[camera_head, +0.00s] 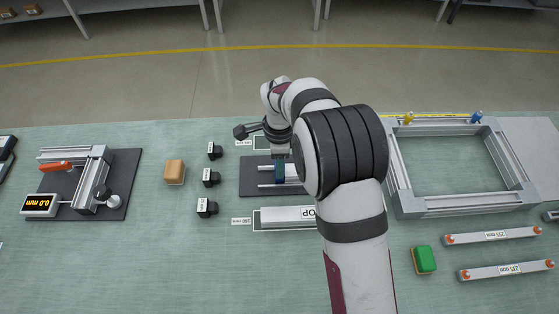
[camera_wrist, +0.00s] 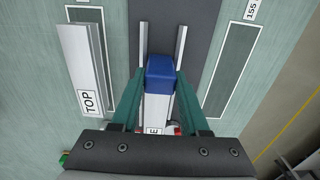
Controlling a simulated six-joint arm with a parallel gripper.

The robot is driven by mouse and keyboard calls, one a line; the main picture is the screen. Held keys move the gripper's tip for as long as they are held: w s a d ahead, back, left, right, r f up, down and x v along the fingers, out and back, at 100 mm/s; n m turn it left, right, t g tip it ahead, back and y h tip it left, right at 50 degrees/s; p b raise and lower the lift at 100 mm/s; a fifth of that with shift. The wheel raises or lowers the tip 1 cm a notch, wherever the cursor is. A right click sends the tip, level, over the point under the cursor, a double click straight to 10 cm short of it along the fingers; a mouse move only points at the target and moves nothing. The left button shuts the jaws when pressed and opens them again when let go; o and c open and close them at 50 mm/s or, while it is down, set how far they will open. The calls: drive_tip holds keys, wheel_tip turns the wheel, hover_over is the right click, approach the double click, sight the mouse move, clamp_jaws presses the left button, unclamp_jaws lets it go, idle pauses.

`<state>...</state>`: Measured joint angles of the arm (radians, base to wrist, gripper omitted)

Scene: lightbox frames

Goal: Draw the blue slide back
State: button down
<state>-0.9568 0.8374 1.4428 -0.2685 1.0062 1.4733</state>
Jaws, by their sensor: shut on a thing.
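The blue slide (camera_wrist: 160,72) is a small block on two thin metal rails over a dark base plate (camera_wrist: 162,25). In the wrist view my gripper (camera_wrist: 161,78) has its green fingers on both sides of the slide, shut on it. A pale bar with a partly hidden label (camera_wrist: 156,108) lies behind the slide, between the fingers. In the head view my gripper (camera_head: 279,168) is low over the plate (camera_head: 250,178). My arm covers the right part of the fixture there, and the slide is hard to tell from the fingers.
A metal bar marked TOP (camera_head: 284,217) lies in front of the plate. Small black blocks (camera_head: 209,177) and a tan block (camera_head: 175,171) stand left. A gauge fixture (camera_head: 83,184) is far left. A metal frame (camera_head: 455,206) and a green block (camera_head: 424,260) lie right.

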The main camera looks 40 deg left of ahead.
drive_tip(key=shift+s+a, duration=0.1)
drive_tip(key=s+a, duration=0.6)
drive_tip(key=shift+s+a, duration=0.1)
drive_tip(key=shift+a, duration=0.05)
drive_tip(key=shift+c, duration=2)
unclamp_jaws()
wheel_tip(320, 180, up, 16)
drive_tip(key=shift+f, duration=0.1)
